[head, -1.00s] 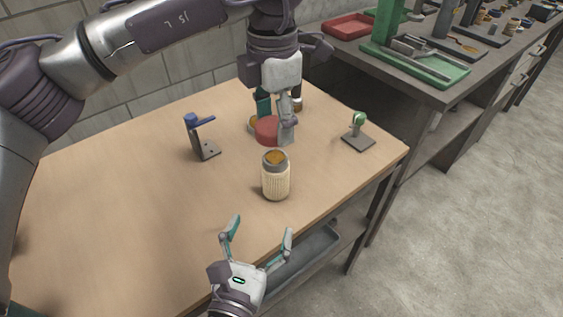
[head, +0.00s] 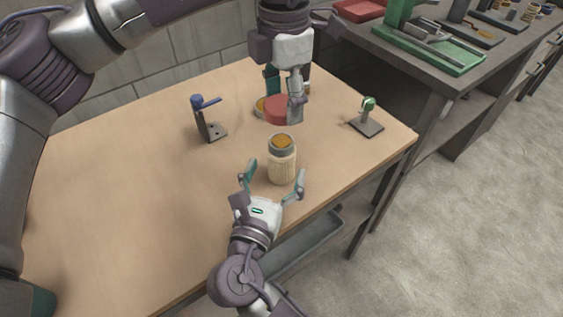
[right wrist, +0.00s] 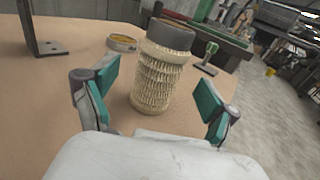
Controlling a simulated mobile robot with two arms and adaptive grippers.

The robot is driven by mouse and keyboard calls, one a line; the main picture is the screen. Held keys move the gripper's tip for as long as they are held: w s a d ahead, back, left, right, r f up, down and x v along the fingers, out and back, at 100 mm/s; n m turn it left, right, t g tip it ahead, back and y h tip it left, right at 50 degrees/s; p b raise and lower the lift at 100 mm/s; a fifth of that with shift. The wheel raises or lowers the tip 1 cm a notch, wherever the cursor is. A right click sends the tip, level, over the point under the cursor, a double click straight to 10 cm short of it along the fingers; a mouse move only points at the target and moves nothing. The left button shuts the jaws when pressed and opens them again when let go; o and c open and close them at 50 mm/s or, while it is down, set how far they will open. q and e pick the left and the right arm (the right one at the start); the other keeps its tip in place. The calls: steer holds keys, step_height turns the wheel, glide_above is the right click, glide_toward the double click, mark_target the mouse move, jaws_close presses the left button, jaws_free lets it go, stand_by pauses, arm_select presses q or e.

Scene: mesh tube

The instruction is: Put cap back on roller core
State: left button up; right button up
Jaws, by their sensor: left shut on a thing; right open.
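The roller core (head: 282,167) stands upright near the table's right front edge. It is a cream mesh cylinder with a grey collar and an amber top; it also shows in the right wrist view (right wrist: 160,85). My left gripper (head: 284,104) is shut on the red cap (head: 275,109), behind the core. One of its fingers hides part of the cap. I cannot tell whether the cap touches the table. My right gripper (head: 274,175) is open, in front of the core. In the right wrist view its fingers (right wrist: 155,98) are either side of the core, apart from it.
A bracket with a blue lever (head: 208,120) stands left of the core, and a small green-topped stand (head: 367,118) stands right. A low round tin (right wrist: 122,43) lies behind. A side bench (head: 425,65) holds a green fixture. The table's left half is clear.

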mark_target(284, 140)
steer(key=shift+x, duration=2)
jaws_close()
arm_select(q)
steer(key=shift+f, duration=2.5)
steer(key=shift+f, duration=0.9)
steer(key=shift+f, duration=0.55)
